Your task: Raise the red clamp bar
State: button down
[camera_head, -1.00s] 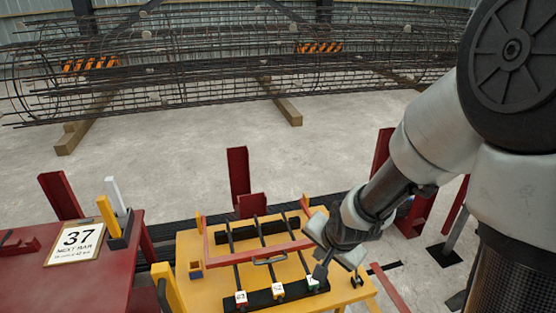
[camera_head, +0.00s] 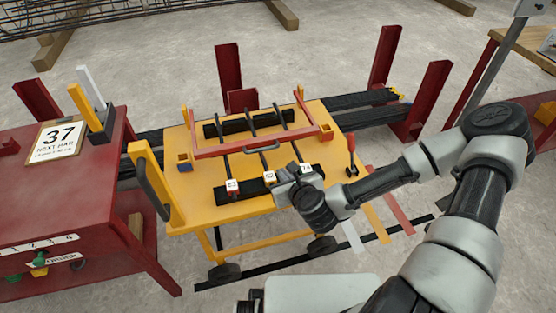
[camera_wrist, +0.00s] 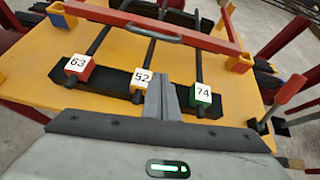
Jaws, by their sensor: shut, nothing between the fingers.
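The red clamp bar (camera_head: 228,148) lies across three dark rebars on the yellow cart (camera_head: 195,205), with a grey handle (camera_head: 262,147) at its middle. In the wrist view the clamp bar (camera_wrist: 120,20) runs across the top, its handle (camera_wrist: 152,33) facing me. My gripper (camera_head: 283,180) is over the cart's near side, close to the numbered tags and short of the handle. In the wrist view its fingers (camera_wrist: 160,90) are together and empty, between tag 52 (camera_wrist: 141,78) and tag 74 (camera_wrist: 202,92). Tag 63 (camera_wrist: 78,65) is at the left.
A red table (camera_head: 60,200) with a sign reading 37 (camera_head: 58,139) stands at the left. A red-handled lever (camera_head: 351,150) stands at the cart's right edge. Red posts (camera_head: 229,75) rise behind the cart. A rebar cage (camera_head: 100,18) lies at the back.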

jog(key=shift+w+d+f+m, duration=0.1)
jog(key=shift+d+f+m, duration=0.1)
jog(key=shift+m, duration=0.4)
jog(key=b+x, duration=0.2)
jog(key=x, duration=0.7)
jog(key=shift+w+f+b, duration=0.2)
jog(key=shift+w+b, duration=0.15)
jog(key=r, duration=0.1)
jog(key=w+r, duration=0.1)
jog(key=r, duration=0.1)
jog(key=shift+r, duration=0.1)
jog(key=shift+a+r, duration=0.1)
jog(key=shift+r, duration=0.3)
jog(key=shift+r, duration=0.15)
